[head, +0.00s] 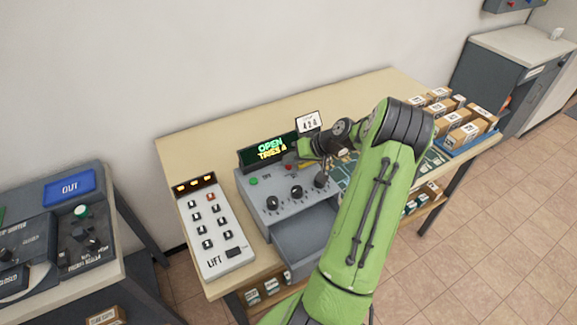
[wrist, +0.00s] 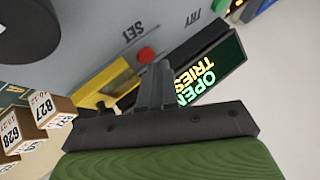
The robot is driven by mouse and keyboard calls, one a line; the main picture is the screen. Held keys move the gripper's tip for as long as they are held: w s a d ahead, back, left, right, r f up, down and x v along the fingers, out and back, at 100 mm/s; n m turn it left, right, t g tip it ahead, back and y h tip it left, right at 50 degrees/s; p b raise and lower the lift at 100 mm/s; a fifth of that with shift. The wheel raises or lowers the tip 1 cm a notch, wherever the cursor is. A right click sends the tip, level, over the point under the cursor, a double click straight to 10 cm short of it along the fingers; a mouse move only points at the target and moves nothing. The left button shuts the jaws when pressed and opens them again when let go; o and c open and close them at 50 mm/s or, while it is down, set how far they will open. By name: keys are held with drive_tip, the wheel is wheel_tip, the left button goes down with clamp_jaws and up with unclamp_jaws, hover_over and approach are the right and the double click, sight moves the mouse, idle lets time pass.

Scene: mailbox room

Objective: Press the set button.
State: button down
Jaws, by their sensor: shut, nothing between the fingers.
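The red button (wrist: 147,55), next to the label SET, sits on the grey control box in the wrist view. It is small in the head view (head: 289,168), on the box's top near the display. My gripper (wrist: 157,75) is shut and empty. Its fingertips appear very close to the red button; I cannot tell whether they touch it. In the head view my gripper (head: 302,158) is at the back right of the grey box (head: 261,202), partly hidden by its own arm. The display (wrist: 212,72) reads OPEN and TRIES; the digit is unclear.
A green button (head: 253,181) and several black knobs (head: 297,192) are on the box. Its drawer (head: 307,240) stands open. A card reading 428 (head: 308,122) stands behind. A LIFT keypad (head: 215,230) is at left, boxes in a blue tray (head: 483,140) at right.

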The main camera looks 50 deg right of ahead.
sight(292, 167)
drive_tip(key=shift+f, duration=0.4)
drive_tip(key=shift+r, duration=0.15)
drive_tip(key=shift+r+p, duration=0.4)
drive_tip(key=shift+r, duration=0.35)
wheel_tip(292, 167, up, 5)
drive_tip(key=p, duration=0.3)
drive_tip(key=shift+r+p, duration=0.15)
drive_tip(key=shift+p, duration=0.25)
idle(0.5)
